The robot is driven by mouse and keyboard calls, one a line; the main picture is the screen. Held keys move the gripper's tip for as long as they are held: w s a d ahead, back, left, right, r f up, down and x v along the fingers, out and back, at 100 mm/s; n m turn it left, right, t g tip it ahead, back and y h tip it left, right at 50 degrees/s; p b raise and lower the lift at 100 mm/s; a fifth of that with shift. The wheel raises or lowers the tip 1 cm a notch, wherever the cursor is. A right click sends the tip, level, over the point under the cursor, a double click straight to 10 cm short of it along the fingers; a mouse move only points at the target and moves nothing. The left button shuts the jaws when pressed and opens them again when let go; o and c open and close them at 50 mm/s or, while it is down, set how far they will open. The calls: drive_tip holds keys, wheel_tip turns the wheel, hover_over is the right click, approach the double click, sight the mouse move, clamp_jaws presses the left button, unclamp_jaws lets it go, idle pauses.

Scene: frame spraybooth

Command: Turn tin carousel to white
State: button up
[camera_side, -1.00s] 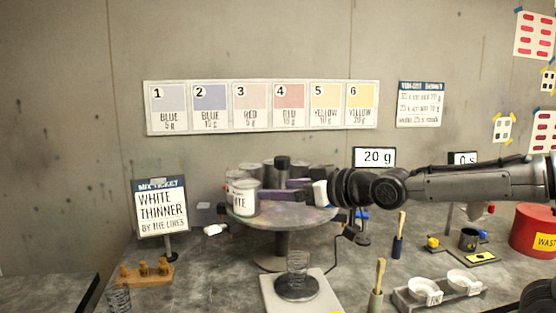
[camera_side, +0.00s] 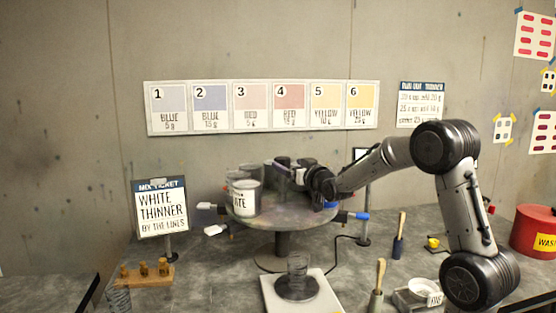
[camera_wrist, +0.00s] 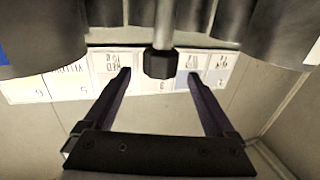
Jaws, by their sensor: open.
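The tin carousel (camera_side: 300,222) is a round grey turntable on a pedestal in the side view. A white tin (camera_side: 245,198) with a partly readable label ending in "TE" stands at its front left. Other grey tins stand behind it, partly hidden, their labels unreadable. My gripper (camera_side: 292,172) is over the carousel's right half, near the middle. In the wrist view my gripper (camera_wrist: 158,74) is open, its two fingers apart, with a dark knob (camera_wrist: 158,63) on a grey rod showing between them. I cannot tell whether the fingers touch anything.
A mix ticket (camera_side: 161,208) at left reads white, thinner. A brush (camera_side: 398,238), a small tray (camera_side: 410,298) and a red waste bin (camera_side: 532,232) are at right.

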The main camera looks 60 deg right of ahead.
sight(278, 158)
drive_tip(key=x, duration=0.8)
drive_tip(key=shift+w, duration=0.2)
clamp_jaws()
